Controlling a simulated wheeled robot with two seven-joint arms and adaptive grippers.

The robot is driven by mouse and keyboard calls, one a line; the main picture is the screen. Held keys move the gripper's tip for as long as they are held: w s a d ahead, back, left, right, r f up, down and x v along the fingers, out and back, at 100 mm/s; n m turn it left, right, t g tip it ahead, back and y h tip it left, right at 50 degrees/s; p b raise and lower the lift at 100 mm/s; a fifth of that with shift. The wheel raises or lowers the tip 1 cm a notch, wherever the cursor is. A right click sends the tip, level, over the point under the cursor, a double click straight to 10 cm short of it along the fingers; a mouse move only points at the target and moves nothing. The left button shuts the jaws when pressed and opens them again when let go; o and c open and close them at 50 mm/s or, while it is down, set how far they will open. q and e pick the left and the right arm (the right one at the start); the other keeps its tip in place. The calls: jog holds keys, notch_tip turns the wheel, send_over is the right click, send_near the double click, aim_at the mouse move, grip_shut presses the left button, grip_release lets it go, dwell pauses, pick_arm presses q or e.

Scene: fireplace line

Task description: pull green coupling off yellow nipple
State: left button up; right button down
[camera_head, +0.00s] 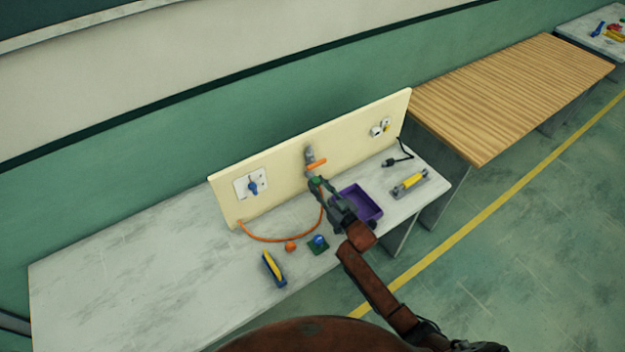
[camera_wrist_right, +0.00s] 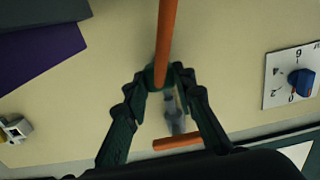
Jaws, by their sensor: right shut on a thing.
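The green coupling (camera_head: 317,181) sits on the end of the orange hose (camera_head: 275,240), in front of the cream board (camera_head: 290,170). My right gripper (camera_head: 319,184) is shut on it. In the right wrist view the fingers (camera_wrist_right: 165,85) close around the green coupling (camera_wrist_right: 151,77), and the orange hose (camera_wrist_right: 166,35) runs up from it. A grey tap (camera_head: 309,153) with an orange lever (camera_head: 316,165) stands on the board just beyond the coupling. I cannot make out the yellow nipple, nor whether the coupling still touches it. My left gripper is out of view.
A purple tray (camera_head: 375,216) lies right of the gripper. A blue-knob dial plate (camera_head: 243,190) and a white socket (camera_head: 377,131) are on the board. The table's left is clear.

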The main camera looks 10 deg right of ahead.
aim_at(318, 184)
jog(key=shift+s, duration=0.15)
dwell(0.5)
jog(key=shift+s+d+p, duration=0.2)
jog(key=shift+s+p, duration=0.2)
jog(key=shift+p, duration=0.1)
jog(key=shift+s, duration=0.1)
jog(key=shift+p+v, duration=0.8)
jog(key=shift+v, duration=0.35)
jog(key=shift+p+v, duration=0.5)
jog(key=shift+v, duration=0.5)
